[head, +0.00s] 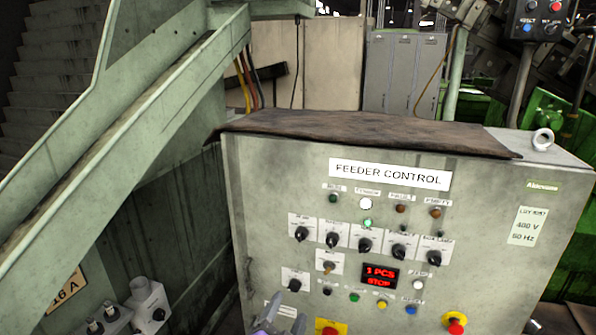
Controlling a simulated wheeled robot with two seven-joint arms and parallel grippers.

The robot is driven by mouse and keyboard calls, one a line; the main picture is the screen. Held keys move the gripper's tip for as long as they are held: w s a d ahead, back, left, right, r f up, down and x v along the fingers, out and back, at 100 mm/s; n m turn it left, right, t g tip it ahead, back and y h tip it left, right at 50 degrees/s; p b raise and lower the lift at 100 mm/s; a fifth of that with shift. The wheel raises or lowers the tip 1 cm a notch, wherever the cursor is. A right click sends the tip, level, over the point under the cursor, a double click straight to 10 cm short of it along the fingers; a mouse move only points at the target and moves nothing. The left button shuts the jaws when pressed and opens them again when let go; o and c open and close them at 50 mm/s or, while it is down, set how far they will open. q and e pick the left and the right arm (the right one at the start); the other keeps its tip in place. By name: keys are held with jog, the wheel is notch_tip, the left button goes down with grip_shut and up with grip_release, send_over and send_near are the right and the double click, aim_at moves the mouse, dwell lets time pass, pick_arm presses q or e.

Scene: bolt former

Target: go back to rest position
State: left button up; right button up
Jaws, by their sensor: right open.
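My right gripper (282,316) shows only in part at the bottom edge of the head view, left of the middle. It is open, and I see nothing between its fingers. It is in front of the lower part of the feeder control cabinet (270,210), a worn grey-green box with knobs, lamps and buttons. I cannot tell whether it touches the panel. A red display (380,275) on the cabinet reads "1 PCS STOP". My left gripper is not in view.
Yellow-based red buttons (455,323) and (330,327) sit low on the panel. A dark mat (370,130) covers the cabinet top, beside a metal eye bolt (543,139). A green sloping chute (130,130) stands at the left, with grey sockets (147,298) below it.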

jog(key=w+d+f+n+g+y, duration=0.1)
jog(key=w+d+f+n+y, duration=0.15)
jog(key=w+f, duration=0.5)
jog(key=s+d+f+n+g+y+p, duration=0.1)
jog(key=d+f+n+g, duration=0.15)
jog(key=f, duration=0.65)
jog(key=s+d+f+n+g+y, duration=0.1)
jog(key=d+f+n+g+y, duration=0.15)
jog(key=f, duration=0.75)
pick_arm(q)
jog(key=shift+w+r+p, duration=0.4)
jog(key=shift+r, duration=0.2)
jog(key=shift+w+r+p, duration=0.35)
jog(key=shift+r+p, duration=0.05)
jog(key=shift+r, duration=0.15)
pick_arm(e)
jog(key=s+d+f+g+y, duration=0.1)
jog(key=s+d+f+g, duration=0.1)
jog(key=s+f+g, duration=0.3)
jog(key=s+d+f+n+g+y, duration=0.1)
jog(key=s+f+g, duration=0.4)
jog(key=s+f, duration=0.6)
jog(key=s+d+y, duration=0.1)
jog(key=s, duration=0.4)
jog(key=shift+d+f+g, duration=0.25)
jog(key=shift+g, duration=0.05)
jog(key=shift+s+n, duration=0.1)
jog(key=shift+n, duration=0.15)
